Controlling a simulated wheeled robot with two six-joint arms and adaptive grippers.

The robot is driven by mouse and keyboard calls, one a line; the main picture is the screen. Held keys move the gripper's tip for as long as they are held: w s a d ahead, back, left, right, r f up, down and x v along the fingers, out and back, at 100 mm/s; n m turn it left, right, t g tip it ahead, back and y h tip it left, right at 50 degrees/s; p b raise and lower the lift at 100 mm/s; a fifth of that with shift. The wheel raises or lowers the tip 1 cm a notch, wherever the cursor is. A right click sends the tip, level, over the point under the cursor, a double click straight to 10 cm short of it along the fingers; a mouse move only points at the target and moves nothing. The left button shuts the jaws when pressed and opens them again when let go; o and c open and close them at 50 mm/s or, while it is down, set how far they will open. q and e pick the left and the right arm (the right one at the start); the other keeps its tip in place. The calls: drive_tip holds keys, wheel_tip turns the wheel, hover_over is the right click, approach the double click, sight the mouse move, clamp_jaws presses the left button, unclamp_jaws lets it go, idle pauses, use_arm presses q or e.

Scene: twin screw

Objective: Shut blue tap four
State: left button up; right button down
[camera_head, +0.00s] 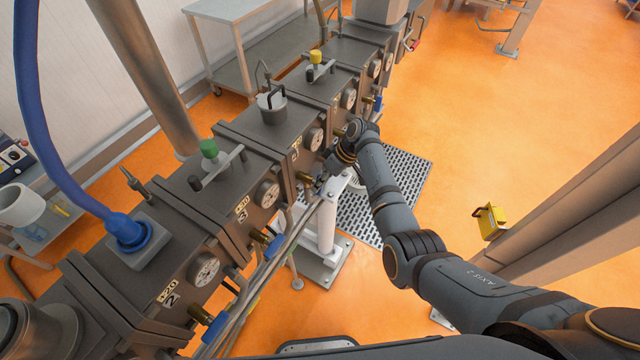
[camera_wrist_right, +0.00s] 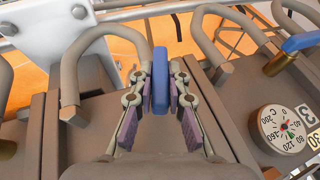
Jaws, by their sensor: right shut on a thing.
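The brass body of a tap (camera_head: 303,177) shows on the front of the screw barrel near the fourth block. My right gripper (camera_head: 322,182) is at this tap and hides its handle in the head view. In the right wrist view a blue tap handle (camera_wrist_right: 160,80) stands upright between the two fingers of my right gripper (camera_wrist_right: 161,95), which is shut on it. The tap's brass body is hidden in that view. Another blue tap (camera_head: 275,246) is at the block marked 3, and its blue handle (camera_wrist_right: 301,41) also shows in the wrist view. My left gripper is out of view.
A blue tap (camera_head: 214,327) is at the block marked 2. Pipes (camera_head: 262,275) run along the barrel front. A white post (camera_head: 327,220) stands close below my right gripper. A gauge (camera_wrist_right: 283,129) sits right of the gripper. Orange floor (camera_head: 480,110) is open at right.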

drive_tip(key=c, duration=1.3)
unclamp_jaws()
drive_tip(key=v, duration=1.2)
